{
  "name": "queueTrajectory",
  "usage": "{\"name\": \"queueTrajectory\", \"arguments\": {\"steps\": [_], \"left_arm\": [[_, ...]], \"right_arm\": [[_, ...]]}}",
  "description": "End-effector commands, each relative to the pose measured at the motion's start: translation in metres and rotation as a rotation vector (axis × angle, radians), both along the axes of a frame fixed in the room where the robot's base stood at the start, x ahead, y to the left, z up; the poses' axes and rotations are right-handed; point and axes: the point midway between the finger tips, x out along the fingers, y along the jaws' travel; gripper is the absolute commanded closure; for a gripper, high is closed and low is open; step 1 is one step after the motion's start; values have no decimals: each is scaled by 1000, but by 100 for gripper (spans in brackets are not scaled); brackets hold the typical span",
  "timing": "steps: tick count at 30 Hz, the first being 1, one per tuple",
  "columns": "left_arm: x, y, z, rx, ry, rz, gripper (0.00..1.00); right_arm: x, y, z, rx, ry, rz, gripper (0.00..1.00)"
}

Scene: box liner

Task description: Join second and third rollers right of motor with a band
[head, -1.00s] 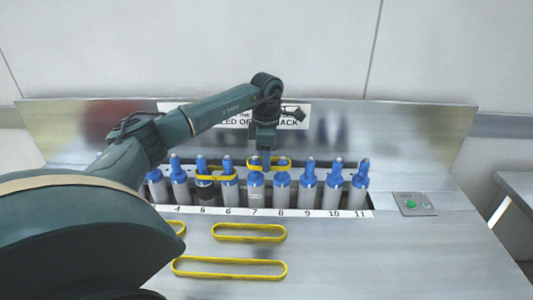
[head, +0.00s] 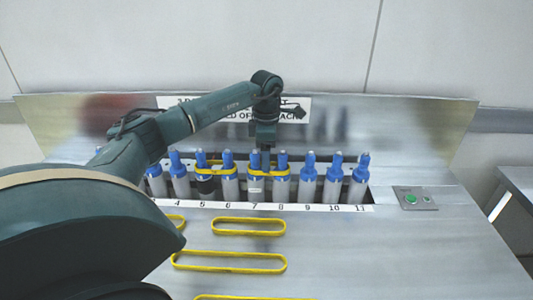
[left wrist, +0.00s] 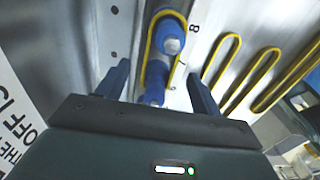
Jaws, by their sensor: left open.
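A row of upright blue-topped rollers stands in a slot above a numbered strip. The motor roller (head: 205,186), with a black collar, is at number 5. The second roller right of it (head: 255,192) is at 7 and the third (head: 280,192) at 8. A yellow band (head: 268,173) lies around the blue parts of 7 and 8; it also shows in the left wrist view (left wrist: 151,42), its near end hidden. My left gripper (head: 265,147) is just above these two rollers. In the left wrist view its fingers (left wrist: 158,88) are open, apart on either side of the near roller. My right gripper is out of view.
Another yellow band (head: 217,176) joins rollers 5 and 6. Loose yellow bands (head: 249,220) (head: 228,255) lie on the metal table in front. A panel with a green button (head: 411,199) is at the right. A metal back plate (head: 400,130) stands behind the rollers.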

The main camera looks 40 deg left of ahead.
Motion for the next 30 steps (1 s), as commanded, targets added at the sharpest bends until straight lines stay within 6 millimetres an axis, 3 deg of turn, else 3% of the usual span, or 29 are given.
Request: {"name": "queueTrajectory", "arguments": {"steps": [8, 21, 30], "left_arm": [[1, 0, 8, 1, -2, 0, 34], [1, 0, 98, 0, -6, 0, 34], [0, 0, 130, 0, 0, -1, 34]], "right_arm": [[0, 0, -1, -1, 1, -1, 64], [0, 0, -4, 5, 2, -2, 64], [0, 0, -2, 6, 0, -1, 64]]}}
